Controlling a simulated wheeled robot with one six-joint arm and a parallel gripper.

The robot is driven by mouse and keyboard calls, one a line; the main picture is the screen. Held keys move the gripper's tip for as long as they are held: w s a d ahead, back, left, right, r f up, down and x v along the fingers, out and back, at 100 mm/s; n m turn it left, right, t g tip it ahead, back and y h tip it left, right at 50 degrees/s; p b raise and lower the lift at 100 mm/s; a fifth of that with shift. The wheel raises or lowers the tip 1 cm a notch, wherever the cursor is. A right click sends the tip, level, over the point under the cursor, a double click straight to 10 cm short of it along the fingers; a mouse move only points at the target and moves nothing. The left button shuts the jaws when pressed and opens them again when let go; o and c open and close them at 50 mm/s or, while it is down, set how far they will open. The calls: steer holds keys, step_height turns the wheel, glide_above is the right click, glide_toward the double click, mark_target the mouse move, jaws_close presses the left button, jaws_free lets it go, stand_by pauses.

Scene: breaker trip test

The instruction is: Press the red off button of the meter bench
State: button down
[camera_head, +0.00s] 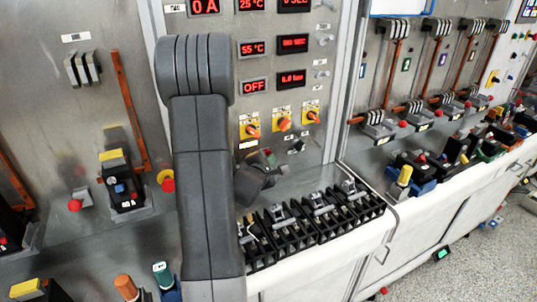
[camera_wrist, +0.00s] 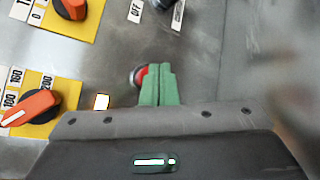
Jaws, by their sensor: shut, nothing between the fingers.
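In the head view my gripper (camera_head: 270,158) is close to the meter bench panel (camera_head: 215,120), below the orange rotary knobs. A bit of red shows at the fingertips there; the rest of the button is hidden.
Black terminal blocks (camera_head: 315,215) cover the ledge below. Another red button (camera_head: 167,184) is left of my arm.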

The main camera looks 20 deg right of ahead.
steer(key=shift+w+a, duration=0.1)
steer(key=shift+w, duration=0.4)
stand_by(0.7)
steer(key=shift+s, duration=0.9)
steer(key=shift+s, duration=0.1)
steer(key=s, duration=0.2)
steer(key=s+d+b, duration=0.1)
steer(key=s, duration=0.1)
steer(key=shift+s, duration=0.4)
stand_by(0.4)
